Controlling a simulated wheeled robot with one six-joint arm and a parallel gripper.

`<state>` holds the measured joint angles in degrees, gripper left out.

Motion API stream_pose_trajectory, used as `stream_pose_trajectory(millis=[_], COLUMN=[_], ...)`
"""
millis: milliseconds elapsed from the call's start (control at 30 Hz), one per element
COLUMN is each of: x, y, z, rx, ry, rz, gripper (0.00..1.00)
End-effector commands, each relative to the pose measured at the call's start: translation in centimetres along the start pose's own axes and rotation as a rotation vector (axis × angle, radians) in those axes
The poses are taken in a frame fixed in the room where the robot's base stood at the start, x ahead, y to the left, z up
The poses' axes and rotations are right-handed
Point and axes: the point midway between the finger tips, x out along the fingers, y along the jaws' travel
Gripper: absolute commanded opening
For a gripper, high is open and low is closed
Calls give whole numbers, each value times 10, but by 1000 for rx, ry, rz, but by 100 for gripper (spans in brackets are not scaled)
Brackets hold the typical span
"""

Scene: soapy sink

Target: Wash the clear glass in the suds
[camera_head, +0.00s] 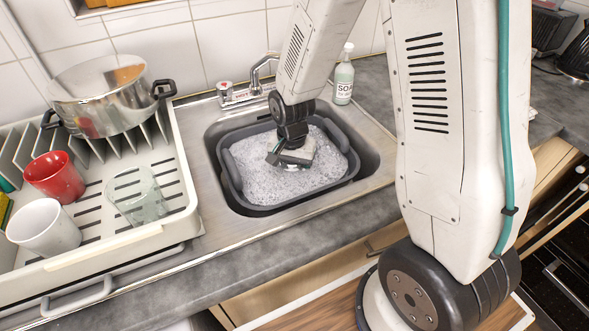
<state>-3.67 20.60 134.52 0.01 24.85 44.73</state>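A clear glass (137,196) stands in the right part of the white dish rack, beside a red cup and a white cup. White suds (260,180) fill a dark grey basin (232,190) set in the metal sink. My gripper (288,161) points down at the suds near the middle of the basin, well to the right of the clear glass. Its fingertips are at or just above the foam.
The dish rack (195,221) holds a steel pot (98,90), a red cup (55,177) and a white cup (44,228). A faucet (262,72) and a soap bottle (343,78) stand behind the sink. The grey counter (230,262) in front is clear.

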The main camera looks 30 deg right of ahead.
Motion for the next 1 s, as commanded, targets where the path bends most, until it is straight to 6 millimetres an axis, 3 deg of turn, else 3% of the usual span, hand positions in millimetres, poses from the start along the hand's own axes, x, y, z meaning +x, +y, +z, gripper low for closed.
stream_pose_trajectory(millis=[467,1000], x=[0,0], y=[24,-2], z=[-22,2], rx=[1,0], ry=[0,0], rz=[0,0], gripper=[30,30])
